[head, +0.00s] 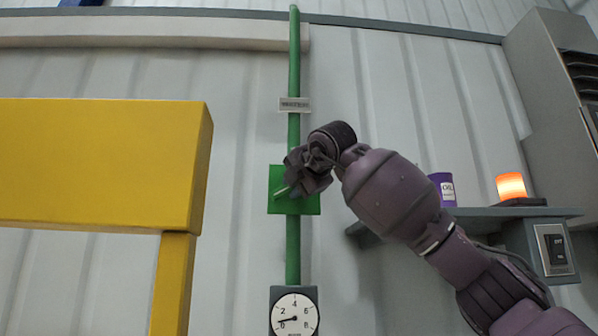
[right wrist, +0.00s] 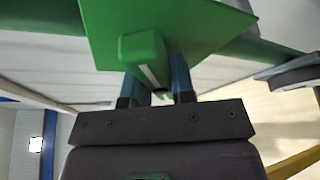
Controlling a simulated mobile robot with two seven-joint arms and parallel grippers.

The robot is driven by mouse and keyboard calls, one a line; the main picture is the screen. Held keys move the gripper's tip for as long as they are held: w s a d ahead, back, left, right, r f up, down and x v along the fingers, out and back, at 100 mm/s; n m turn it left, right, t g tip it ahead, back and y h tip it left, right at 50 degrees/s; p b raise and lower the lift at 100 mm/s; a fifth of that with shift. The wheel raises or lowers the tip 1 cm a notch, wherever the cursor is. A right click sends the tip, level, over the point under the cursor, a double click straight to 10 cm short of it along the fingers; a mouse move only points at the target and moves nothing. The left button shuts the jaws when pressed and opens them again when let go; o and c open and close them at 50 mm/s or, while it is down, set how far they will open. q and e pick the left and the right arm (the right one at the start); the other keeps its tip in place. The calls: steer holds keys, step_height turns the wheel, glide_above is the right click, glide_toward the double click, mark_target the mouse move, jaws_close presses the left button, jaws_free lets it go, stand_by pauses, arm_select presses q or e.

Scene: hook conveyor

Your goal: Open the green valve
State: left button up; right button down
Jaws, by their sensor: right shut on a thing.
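The green valve shows in the head view as a square green plate (head: 279,205) on a vertical green pipe (head: 293,250), with a small handle (head: 282,192) with a pale stripe. My right gripper (head: 296,174) is in front of the plate and hides much of it. In the right wrist view the green handle (right wrist: 143,50) lies between the two fingers of my right gripper (right wrist: 156,88), which are shut on it, with the plate (right wrist: 205,25) behind. My left gripper is not in view.
A round dial gauge (head: 294,313) sits on the pipe below the valve. A yellow frame (head: 95,160) stands at the left. A grey shelf (head: 480,214) at the right holds a purple oil can (head: 446,190) and an orange lamp (head: 511,186).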

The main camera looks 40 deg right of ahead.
steer(key=n+g+h+p, duration=0.1)
steer(key=n+g+p, duration=0.1)
steer(key=n+p, duration=0.2)
steer(key=shift+r, duration=0.15)
steer(key=shift+n+g+h+p, duration=0.3)
steer(key=shift+n+h+p, duration=0.25)
steer(key=shift+p, duration=0.2)
steer(key=shift+n+h+p, duration=0.25)
steer(key=shift+n+p, duration=0.2)
steer(key=shift+n, duration=0.2)
steer(key=shift+n+g+h+p, duration=0.3)
steer(key=shift+n+g+p, duration=0.1)
steer(key=shift+n, duration=0.1)
steer(key=shift+n+h, duration=0.3)
steer(key=shift+n, duration=0.1)
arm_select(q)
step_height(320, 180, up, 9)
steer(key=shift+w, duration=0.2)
arm_select(e)
steer(key=shift+g, duration=0.3)
arm_select(q)
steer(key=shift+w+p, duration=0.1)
steer(key=shift+p, duration=0.2)
arm_select(e)
steer(key=c, duration=1)
jaws_free()
steer(key=shift+o, duration=0.2)
steer(key=shift+s+a, duration=0.1)
steer(key=shift+s, duration=0.05)
